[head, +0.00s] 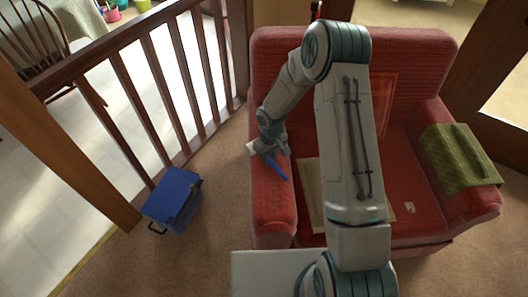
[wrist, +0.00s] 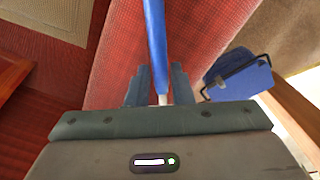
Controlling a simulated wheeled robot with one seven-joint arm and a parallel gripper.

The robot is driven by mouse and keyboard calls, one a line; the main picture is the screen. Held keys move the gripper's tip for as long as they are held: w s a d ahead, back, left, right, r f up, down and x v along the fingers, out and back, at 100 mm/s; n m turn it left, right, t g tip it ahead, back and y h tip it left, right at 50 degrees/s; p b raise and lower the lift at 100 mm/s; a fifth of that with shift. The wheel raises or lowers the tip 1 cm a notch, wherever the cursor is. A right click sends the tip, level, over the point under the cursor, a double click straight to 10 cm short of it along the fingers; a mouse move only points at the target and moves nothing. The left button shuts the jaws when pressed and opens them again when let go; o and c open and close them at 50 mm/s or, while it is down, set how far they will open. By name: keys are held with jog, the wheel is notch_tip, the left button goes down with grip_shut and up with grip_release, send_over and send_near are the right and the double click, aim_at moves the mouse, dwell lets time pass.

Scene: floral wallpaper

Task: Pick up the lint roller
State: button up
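The lint roller has a blue handle (head: 277,168) and a white roller end (head: 254,147). It is at the red sofa's left armrest in the head view; I cannot tell whether it rests on the armrest or is just above it. My gripper (head: 270,146) is at the roller's middle. In the wrist view, the blue handle (wrist: 156,40) runs up from between the two fingers of my gripper (wrist: 160,75), which sit close against both sides of it. A short white part shows between the finger bases; the rest of the white end is hidden.
The red sofa (head: 265,205) has a green cloth (head: 458,158) over its right arm. A blue box (head: 173,198) with a handle stands on the carpet left of the sofa, also in the wrist view (wrist: 238,75). A wooden railing (head: 150,95) runs behind the box.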

aim_at(272, 160)
grip_shut()
jog(key=shift+r, duration=0.5)
jog(key=r, duration=0.3)
jog(key=shift+s+d+r, duration=0.25)
jog(key=shift+d+r, duration=0.1)
jog(key=shift+d, duration=0.05)
jog(key=s+d+r, duration=0.6)
jog(key=d, duration=0.2)
jog(key=shift+s+d+r, duration=0.15)
jog(key=shift+s, duration=0.25)
